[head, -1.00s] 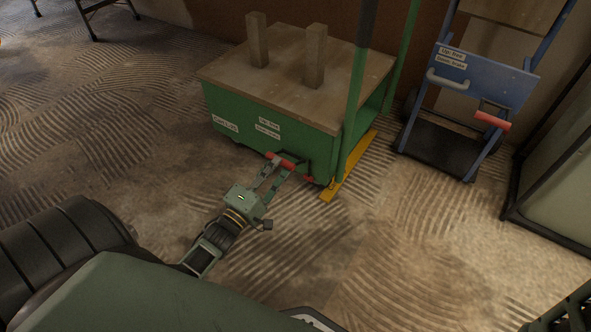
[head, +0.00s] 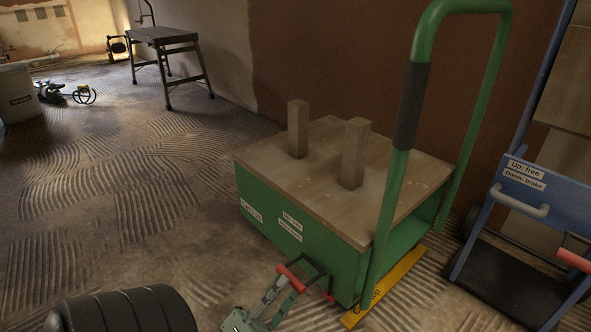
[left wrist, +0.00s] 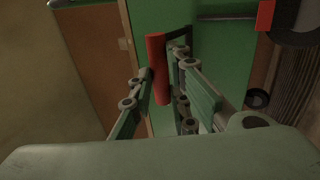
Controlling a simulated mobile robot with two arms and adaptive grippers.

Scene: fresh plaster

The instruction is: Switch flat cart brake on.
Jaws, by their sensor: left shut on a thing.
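The flat cart (head: 262,225) is green with a wooden top and stands at the middle right of the head view. Its brake lever has a black frame and a red bar (head: 291,278), low on the cart's near side. My left gripper (head: 280,290) is shut on the red bar. In the left wrist view the red bar (left wrist: 157,60) runs between the two fingers (left wrist: 160,95). I cannot tell for sure whether the lever is up or down. Small labels (head: 290,226) sit on the cart's side above it; their text is too small to read. My right gripper is out of view.
Two wooden posts (head: 354,155) stand on the cart. Its green push handle (head: 390,215) rises at the right, above a yellow bar (head: 395,290). A blue hand truck (head: 550,200) labelled "Up: free, Down: brake" stands at far right. Open floor (head: 130,215) lies to the left.

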